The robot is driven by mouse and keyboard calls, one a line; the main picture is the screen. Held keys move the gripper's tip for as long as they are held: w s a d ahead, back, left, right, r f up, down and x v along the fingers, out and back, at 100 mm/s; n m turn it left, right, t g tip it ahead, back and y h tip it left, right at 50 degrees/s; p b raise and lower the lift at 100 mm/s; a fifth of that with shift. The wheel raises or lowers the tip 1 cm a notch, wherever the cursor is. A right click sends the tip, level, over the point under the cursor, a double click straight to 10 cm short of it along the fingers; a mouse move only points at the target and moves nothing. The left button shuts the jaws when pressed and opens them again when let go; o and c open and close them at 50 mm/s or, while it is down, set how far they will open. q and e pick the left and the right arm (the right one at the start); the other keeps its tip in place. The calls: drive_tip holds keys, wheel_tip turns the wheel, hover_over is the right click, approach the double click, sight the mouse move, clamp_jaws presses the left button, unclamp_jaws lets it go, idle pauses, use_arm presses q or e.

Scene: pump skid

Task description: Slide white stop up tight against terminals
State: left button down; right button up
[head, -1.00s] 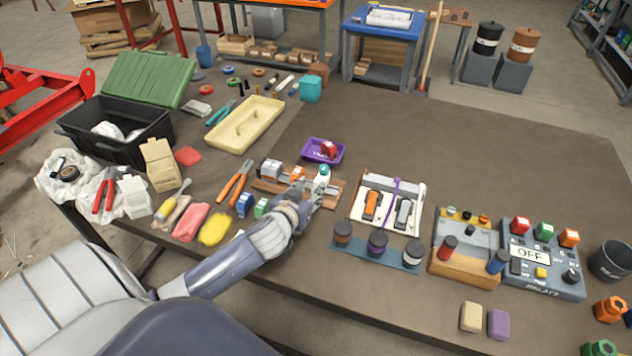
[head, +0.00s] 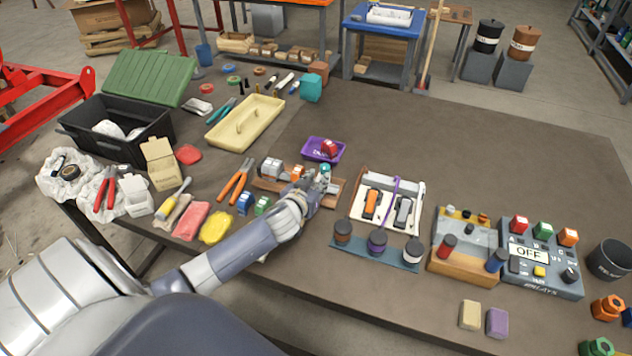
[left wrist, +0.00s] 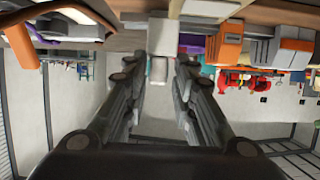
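The wooden-based rail (head: 266,186) lies mid-table, with a grey-white block (head: 270,167) and an orange block (head: 297,172) on its left part. My left gripper (head: 320,182) is over the right part of the rail and hides most of what is there. In the left wrist view, my gripper's fingers (left wrist: 157,85) are spread on both sides of a white block (left wrist: 158,50), which looks like the stop. Gaps show on both sides of it. The orange block (left wrist: 225,42) and grey terminal block (left wrist: 283,45) also show there to the right. My right gripper is out of view.
A purple tray (head: 312,155) stands just behind the rail. A white-framed fixture (head: 358,212) is close on the right. The table behind is clear at right.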

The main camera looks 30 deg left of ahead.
use_arm(q)
drive_tip(key=a, duration=0.3)
drive_tip(key=s+a, duration=0.1)
drive_tip(key=a, duration=0.2)
drive_tip(key=s+a+p, duration=0.1)
drive_tip(key=a, duration=0.2)
drive_tip(key=shift+s+a, duration=0.1)
drive_tip(key=shift+s, duration=0.05)
drive_tip(key=c, duration=1.6)
unclamp_jaws()
drive_tip(key=shift+o, duration=0.2)
drive_tip(key=v, duration=1.2)
drive_tip(key=shift+f, duration=0.1)
